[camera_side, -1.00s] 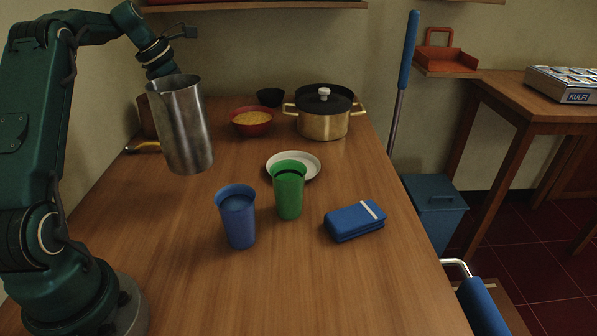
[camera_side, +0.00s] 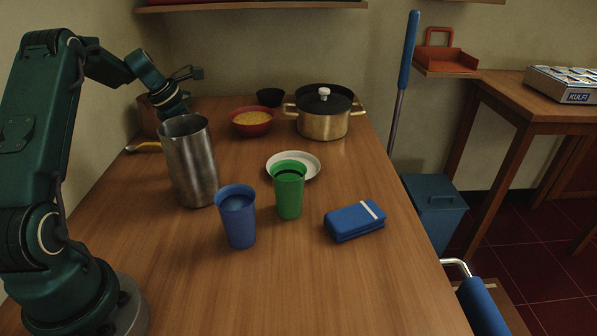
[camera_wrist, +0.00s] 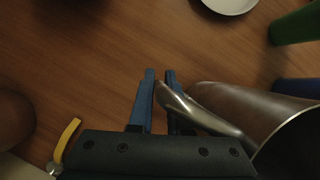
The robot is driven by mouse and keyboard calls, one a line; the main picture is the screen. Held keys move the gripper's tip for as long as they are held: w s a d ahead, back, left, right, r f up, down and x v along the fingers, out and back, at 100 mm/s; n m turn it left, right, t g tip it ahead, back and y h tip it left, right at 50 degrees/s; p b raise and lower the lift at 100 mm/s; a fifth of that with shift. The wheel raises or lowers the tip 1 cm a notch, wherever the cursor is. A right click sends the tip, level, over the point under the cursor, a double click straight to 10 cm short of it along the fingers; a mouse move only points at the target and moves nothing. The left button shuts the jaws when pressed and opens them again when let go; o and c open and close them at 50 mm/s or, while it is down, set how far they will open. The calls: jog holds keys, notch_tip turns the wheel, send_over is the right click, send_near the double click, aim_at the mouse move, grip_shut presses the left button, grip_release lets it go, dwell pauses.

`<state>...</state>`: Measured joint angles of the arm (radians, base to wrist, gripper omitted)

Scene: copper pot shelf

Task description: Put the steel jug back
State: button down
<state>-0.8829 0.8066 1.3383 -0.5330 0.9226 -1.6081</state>
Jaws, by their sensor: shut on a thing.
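The steel jug (camera_side: 190,165) is upright at the left of the table, just behind and left of the blue cup. Its base is at or very near the tabletop; I cannot tell if it touches. In the wrist view the jug (camera_wrist: 235,105) lies at the right, with its handle between the blue fingers. My gripper (camera_wrist: 161,80) is shut on that handle. In the side view the jug hides my fingertips.
The blue cup (camera_side: 238,220) stands close to the jug, with the green cup (camera_side: 289,192) beside it. The front tabletop is clear.

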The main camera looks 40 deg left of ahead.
jog(key=c, duration=0.9)
grip_release()
jog(key=shift+f, duration=0.1)
jog(key=shift+o, duration=0.2)
jog(key=v, duration=1.2)
